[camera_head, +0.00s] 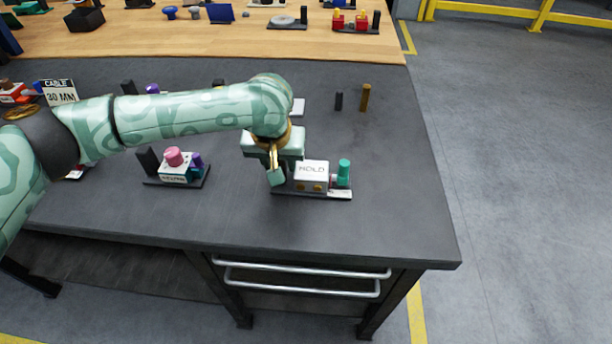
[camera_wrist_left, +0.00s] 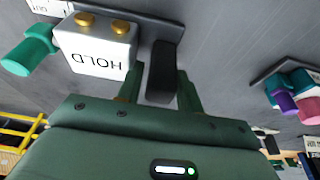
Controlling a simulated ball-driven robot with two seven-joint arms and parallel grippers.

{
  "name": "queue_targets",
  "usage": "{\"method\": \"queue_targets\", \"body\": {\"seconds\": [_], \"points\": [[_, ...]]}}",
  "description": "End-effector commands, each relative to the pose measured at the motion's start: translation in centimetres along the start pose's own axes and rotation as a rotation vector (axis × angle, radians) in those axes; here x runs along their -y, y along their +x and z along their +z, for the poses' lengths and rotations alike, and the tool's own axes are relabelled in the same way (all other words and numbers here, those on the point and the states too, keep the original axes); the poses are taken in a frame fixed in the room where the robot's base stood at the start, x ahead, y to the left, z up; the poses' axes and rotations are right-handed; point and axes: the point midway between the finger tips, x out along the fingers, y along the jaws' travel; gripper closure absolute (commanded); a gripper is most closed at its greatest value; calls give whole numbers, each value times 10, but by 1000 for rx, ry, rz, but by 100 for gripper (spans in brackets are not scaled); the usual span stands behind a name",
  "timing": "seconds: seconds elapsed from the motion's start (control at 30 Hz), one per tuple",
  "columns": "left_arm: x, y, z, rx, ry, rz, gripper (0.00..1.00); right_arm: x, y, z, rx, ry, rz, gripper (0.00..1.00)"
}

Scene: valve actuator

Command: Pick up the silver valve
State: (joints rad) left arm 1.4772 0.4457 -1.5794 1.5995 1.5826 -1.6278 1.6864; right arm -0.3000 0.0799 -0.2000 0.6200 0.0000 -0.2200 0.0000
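I cannot make out a thing that is clearly the silver valve. Under my left arm stands a fixture with a white box marked HOLD (camera_head: 311,172) and a teal knob (camera_head: 344,171) at its right end; the box also shows in the left wrist view (camera_wrist_left: 95,48). My left gripper (camera_head: 275,173) points down at the fixture's left end. In the left wrist view the open fingers (camera_wrist_left: 158,88) stand on either side of a dark post (camera_wrist_left: 162,68); I cannot tell whether they touch it. My right gripper is not in view.
A fixture with a pink knob (camera_head: 174,156) stands to the left on the dark table (camera_head: 400,225). A dark peg (camera_head: 338,101) and a brown peg (camera_head: 365,97) stand behind right. A wooden table (camera_head: 200,43) holds more fixtures at the back. The table's right front is clear.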

Motion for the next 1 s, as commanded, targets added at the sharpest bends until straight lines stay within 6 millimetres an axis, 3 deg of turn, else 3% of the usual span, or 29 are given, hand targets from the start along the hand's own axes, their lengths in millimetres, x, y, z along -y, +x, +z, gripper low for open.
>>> {"method": "queue_targets", "body": {"seconds": [0.2,0.33,0.67,1.0], "points": [[0,1,0,-1,0,0,64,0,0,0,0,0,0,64],[0,1,0,-1,0,0,100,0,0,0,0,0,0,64],[0,-4,-2,-3,-1,2,100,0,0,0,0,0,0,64],[0,-68,-23,-6,-1,2,100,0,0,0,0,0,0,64]]}}
